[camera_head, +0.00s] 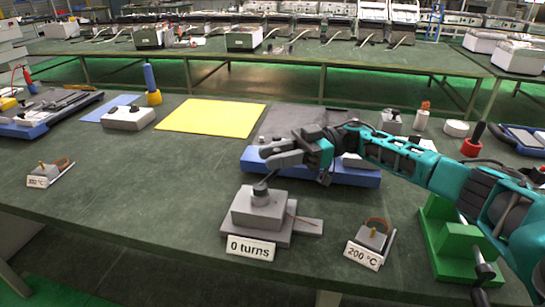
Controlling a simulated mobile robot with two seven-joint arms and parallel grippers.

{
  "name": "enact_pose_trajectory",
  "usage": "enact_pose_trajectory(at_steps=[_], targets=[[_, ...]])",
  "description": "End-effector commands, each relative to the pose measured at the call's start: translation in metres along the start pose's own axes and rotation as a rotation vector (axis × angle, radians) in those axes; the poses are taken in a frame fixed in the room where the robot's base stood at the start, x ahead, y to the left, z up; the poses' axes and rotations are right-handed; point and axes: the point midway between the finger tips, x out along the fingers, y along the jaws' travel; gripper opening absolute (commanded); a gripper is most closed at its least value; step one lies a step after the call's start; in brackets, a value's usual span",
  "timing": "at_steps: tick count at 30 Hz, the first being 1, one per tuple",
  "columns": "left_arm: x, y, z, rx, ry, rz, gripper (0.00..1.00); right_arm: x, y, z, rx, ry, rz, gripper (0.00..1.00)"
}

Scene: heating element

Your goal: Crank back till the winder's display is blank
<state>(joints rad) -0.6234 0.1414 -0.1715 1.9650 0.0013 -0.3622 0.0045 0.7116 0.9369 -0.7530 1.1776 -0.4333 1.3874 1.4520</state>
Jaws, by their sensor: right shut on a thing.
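The winder (246,214) is a grey block on a flat grey base near the front edge of the table. A white display plate (250,248) at its front reads "0 turns". A dark round hub (261,194) stands on its top, with the crank (268,178) rising from it. My right gripper (270,163) reaches in from the right, above the winder, and is shut on the crank's upper end. Its fingers partly hide the grip. My left gripper is not in view.
A small grey piece with a "200 °C" label (362,255) sits right of the winder, and a green block (450,250) beyond it. A blue-edged tray (350,176) lies behind. A similar piece with a label (37,181) is far left. The table left of the winder is clear.

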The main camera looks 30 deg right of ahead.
Motion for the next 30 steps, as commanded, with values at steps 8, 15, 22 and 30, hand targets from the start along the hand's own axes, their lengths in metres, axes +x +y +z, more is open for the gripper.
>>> enact_pose_trajectory(at_steps=[8,15,22,30], targets=[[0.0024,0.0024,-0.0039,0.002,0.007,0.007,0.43,-0.0062,-0.0015,0.0008,-0.001,-0.002,-0.031,0.00],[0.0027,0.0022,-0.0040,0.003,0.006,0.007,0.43,-0.0069,-0.0020,0.0007,0.000,-0.002,-0.036,0.00],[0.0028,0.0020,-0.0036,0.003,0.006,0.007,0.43,-0.0068,-0.0020,0.0007,0.000,-0.002,-0.035,0.33],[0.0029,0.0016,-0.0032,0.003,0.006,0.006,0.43,-0.0069,-0.0021,0.0004,0.000,-0.001,-0.036,0.50]])
